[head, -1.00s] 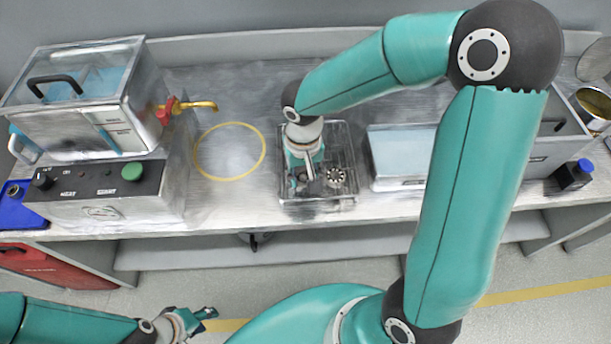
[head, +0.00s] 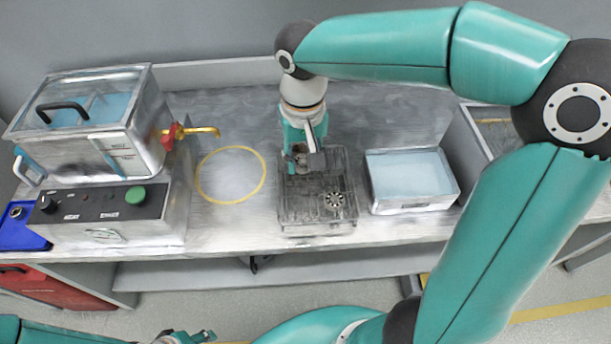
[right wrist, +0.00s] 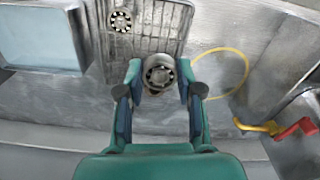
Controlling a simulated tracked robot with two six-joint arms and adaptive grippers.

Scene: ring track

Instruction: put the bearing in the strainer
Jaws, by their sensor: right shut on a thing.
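My right gripper (head: 303,166) is shut on a bearing (head: 299,152), holding it just above the far left part of a wire tray (head: 318,222). In the right wrist view, the held bearing (right wrist: 158,75) sits between both fingers (right wrist: 160,80) and looks larger than a second bearing (right wrist: 120,21). This second bearing lies in the tray's near right part in the head view (head: 334,200). My left gripper (head: 190,337) is at the bottom edge, partly cut off; its opening is unclear. I see no round strainer now; my right arm covers the bench's right end.
A lidded tank with a red-handled tap (head: 175,133) stands on a control box (head: 115,215) at left. A yellow ring (head: 231,198) marks bare bench left of the tray. A pan of pale blue liquid (head: 412,204) stands right of it. A blue bin (head: 20,237) sits far left.

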